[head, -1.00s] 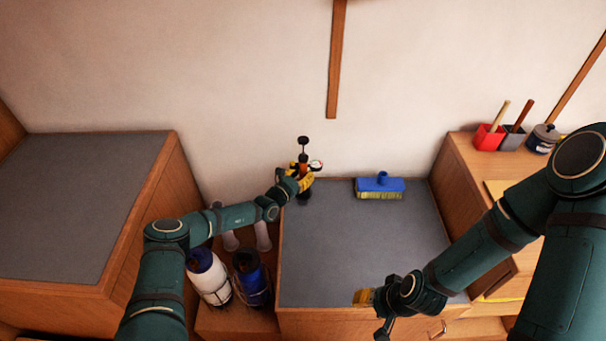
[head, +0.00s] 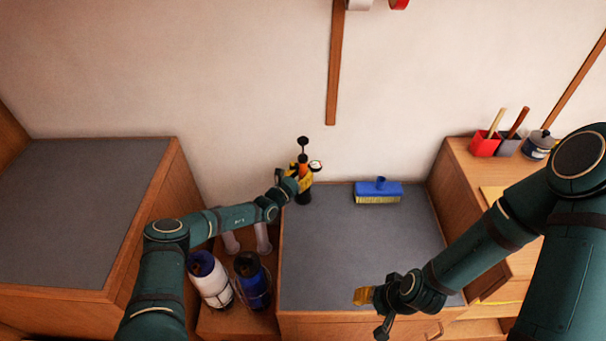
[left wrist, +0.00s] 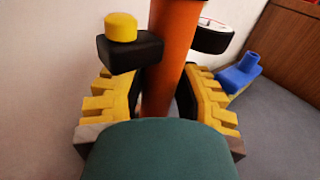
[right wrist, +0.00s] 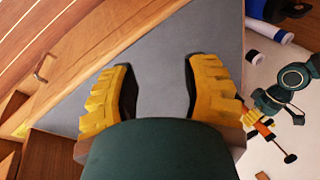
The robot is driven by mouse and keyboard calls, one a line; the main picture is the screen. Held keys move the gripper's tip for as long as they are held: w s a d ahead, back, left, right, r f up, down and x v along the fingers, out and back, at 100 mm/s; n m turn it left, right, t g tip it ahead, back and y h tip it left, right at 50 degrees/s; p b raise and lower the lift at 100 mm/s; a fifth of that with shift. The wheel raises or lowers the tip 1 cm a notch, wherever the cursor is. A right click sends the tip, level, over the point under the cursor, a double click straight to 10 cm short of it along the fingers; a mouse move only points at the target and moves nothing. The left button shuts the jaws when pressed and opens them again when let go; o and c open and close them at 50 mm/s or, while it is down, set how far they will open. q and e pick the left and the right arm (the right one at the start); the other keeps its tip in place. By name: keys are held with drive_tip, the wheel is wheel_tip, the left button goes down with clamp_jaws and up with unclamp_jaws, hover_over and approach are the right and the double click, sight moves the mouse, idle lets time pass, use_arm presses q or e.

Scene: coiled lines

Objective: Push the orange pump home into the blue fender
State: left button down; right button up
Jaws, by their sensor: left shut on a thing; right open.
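The orange pump (head: 303,168), with a black top handle and a round white gauge, stands upright at the back left of the grey worktop. My left gripper (head: 301,183) is shut around its orange barrel (left wrist: 170,60), seen close in the left wrist view. The pump's foot appears to rest on the worktop. The blue fender (head: 253,280) stands in a holder left of the worktop, dark on top, apart from the pump. My right gripper (head: 364,296) is open and empty above the worktop's front, and its fingers show apart in the right wrist view (right wrist: 160,95).
A white fender with a blue end (head: 209,280) stands left of the blue one. A blue brush head (head: 378,192) lies at the worktop's back. Red and grey containers (head: 485,143) and a lidded pot (head: 540,145) stand on the right cabinet. The worktop's middle is clear.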

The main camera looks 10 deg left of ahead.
sight(300, 164)
use_arm(q)
drive_tip(key=shift+r+p, duration=1.65)
drive_tip(key=shift+r, duration=0.1)
drive_tip(key=shift+r+p, duration=1.3)
drive_tip(key=shift+p, duration=0.05)
drive_tip(key=s+a+r+m+g+h+b, duration=0.15)
drive_tip(key=s+a, duration=0.25)
drive_tip(key=s, duration=0.7)
drive_tip(key=s+a+m+g+h+b, duration=0.1)
drive_tip(key=s+a+m+h, duration=0.15)
drive_tip(key=s, duration=0.95)
drive_tip(key=s+a+r+m+g+h+b, duration=0.15)
drive_tip(key=s+a, duration=0.35)
drive_tip(key=s, duration=0.6)
drive_tip(key=shift+n, duration=0.45)
drive_tip(key=shift+d+f+b, duration=0.15)
drive_tip(key=shift+f+b, duration=0.55)
drive_tip(key=shift+f, duration=0.7)
drive_tip(key=shift+d+f+b, duration=0.1)
drive_tip(key=shift+f+b, duration=0.6)
drive_tip(key=shift+f, duration=0.65)
drive_tip(key=shift+f+b, duration=1.2)
drive_tip(key=shift+f, duration=0.55)
